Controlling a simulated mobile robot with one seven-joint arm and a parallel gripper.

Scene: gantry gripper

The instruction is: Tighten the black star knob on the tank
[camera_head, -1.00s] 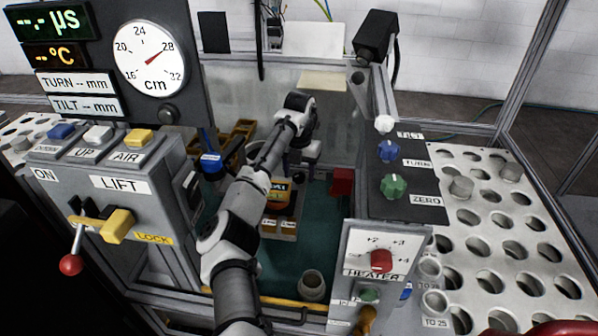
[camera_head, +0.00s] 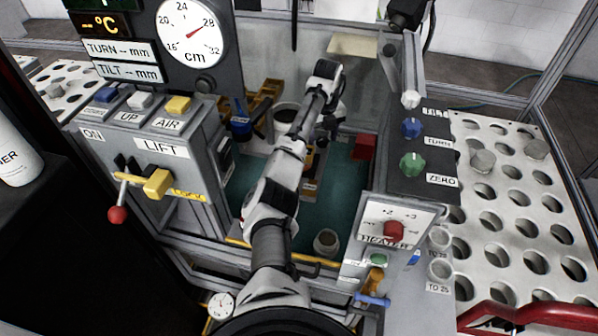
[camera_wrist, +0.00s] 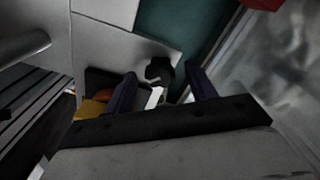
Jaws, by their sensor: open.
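In the wrist view, a small black knob (camera_wrist: 160,70) with a lobed outline shows between the fingertips of my gripper (camera_wrist: 163,76). The two dark purplish fingers are spread apart, one on each side of it, with visible gaps. I cannot tell how far the fingertips are from it in depth. A light grey plate (camera_wrist: 105,40) lies beside the knob. In the head view, my gripper (camera_head: 329,124) is small and dark at the far end of my arm, over the green-floored bay. The knob cannot be made out there, and I cannot tell which surface is the tank.
A red block (camera_head: 364,146) stands right of my gripper in the bay. The lift panel (camera_head: 160,150) is at left, the heater panel (camera_head: 385,232) at right front.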

